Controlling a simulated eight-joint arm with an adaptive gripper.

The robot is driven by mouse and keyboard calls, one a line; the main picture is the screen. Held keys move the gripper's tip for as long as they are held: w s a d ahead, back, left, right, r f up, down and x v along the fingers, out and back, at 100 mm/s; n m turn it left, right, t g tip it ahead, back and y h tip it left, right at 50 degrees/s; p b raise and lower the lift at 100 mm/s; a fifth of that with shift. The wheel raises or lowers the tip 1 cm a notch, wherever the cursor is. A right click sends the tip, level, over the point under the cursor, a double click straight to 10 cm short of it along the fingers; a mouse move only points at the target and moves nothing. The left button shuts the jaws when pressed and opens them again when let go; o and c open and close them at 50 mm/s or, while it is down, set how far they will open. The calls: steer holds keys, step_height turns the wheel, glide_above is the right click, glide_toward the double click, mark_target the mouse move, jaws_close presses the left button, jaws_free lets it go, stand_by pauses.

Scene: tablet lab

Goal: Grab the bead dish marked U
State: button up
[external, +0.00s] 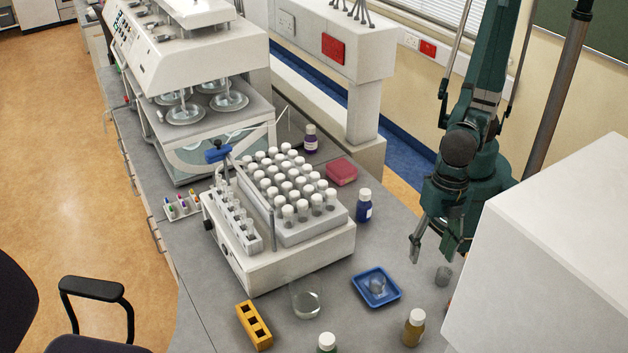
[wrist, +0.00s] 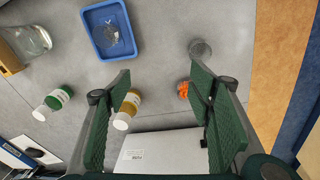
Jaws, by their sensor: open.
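No mark U can be read in either view. Orange beads (wrist: 183,89) show in the wrist view beside my right finger, which hides part of them; whether they sit in a dish I cannot tell. A small clear glass vessel (wrist: 200,49) stands just beyond that finger; a small grey vessel (external: 443,275) stands below my gripper in the external view. A blue tray (external: 358,283) holds a clear glass piece (external: 377,284); the tray (wrist: 91,28) is at the top of the wrist view. My gripper (external: 436,243) is open and empty above the bench; its fingers also show in the wrist view (wrist: 160,77).
A glass beaker (external: 306,301) and a yellow block (external: 254,326) are farther left. A large white box (external: 555,260) stands at right. A vial rack machine (external: 285,262) fills the bench's middle.

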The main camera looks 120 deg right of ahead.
steer(key=a+f+n+p, duration=0.1)
steer(key=a, duration=0.2)
steer(key=s+a+f+n, duration=0.1)
steer(key=a+f, duration=0.1)
steer(key=a, duration=0.1)
steer(key=s+a+f+n+g+p, duration=0.1)
steer(key=a+n, duration=0.1)
steer(key=a, duration=0.2)
steer(key=shift+s+f+h+p, duration=0.1)
steer(key=shift+f+h+p, duration=0.1)
steer(key=shift+h+p, duration=0.15)
steer(key=shift+s+a+f, duration=0.25)
steer(key=shift+a+f, duration=0.15)
steer(key=shift+a, duration=0.1)
steer(key=shift+f, duration=0.15)
steer(key=shift+f, duration=1.15)
steer(key=shift+f, duration=0.1)
steer(key=shift+s+f, duration=0.1)
steer(key=shift+f, duration=2.4)
steer(key=c, duration=1)
